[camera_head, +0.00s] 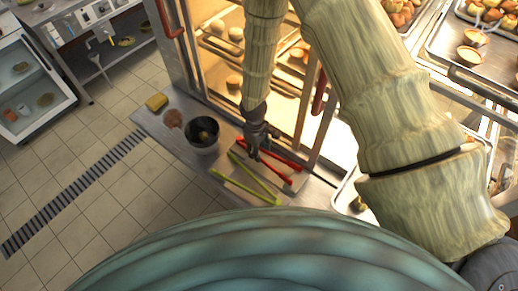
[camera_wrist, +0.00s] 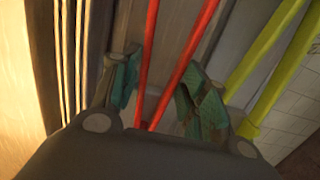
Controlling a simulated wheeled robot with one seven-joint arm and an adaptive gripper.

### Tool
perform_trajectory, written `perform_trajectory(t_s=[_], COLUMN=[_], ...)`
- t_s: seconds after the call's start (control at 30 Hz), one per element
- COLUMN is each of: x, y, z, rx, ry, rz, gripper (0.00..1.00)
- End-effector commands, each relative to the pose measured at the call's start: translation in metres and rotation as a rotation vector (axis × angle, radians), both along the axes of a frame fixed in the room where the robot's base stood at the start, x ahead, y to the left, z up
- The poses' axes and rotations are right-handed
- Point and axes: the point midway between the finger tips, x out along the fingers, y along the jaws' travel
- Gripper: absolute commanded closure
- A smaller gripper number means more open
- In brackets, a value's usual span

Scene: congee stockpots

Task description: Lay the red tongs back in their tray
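The red tongs (camera_head: 284,165) lie at the edge of the steel counter by the lit cabinet, under my gripper (camera_head: 256,148). In the wrist view, my gripper (camera_wrist: 160,92) is open, with teal finger pads on either side of the red tongs (camera_wrist: 178,82). Gaps show between the pads and the two red arms, so no grip is visible. A flat, pale grey tray-like surface (camera_head: 232,194) is partly visible under the tongs. Its edges are unclear, and I cannot tell whether the red tongs rest in it.
Yellow-green tongs (camera_head: 262,186) lie close beside the red ones; they also show right of my gripper in the wrist view (camera_wrist: 262,58). A dark pot (camera_head: 202,146), a yellow sponge (camera_head: 156,102) and a brown patch (camera_head: 173,119) are on the counter left. The cabinet's red-handled door (camera_head: 318,95) stands close right.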

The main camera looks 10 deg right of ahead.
Motion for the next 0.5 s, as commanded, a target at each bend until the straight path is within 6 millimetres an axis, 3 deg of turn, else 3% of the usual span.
perform_trajectory(t_s=[0.03,0.2,0.5], x=[0.0001,0.0001,0.0001], y=[0.0001,0.0001,0.0002], z=[0.0003,0.0003,0.0006], rx=[0.0,0.0,0.0], ry=[0.0,0.0,0.0], rz=[0.0,0.0,0.0], gripper=[0.58,0.31,0.31])
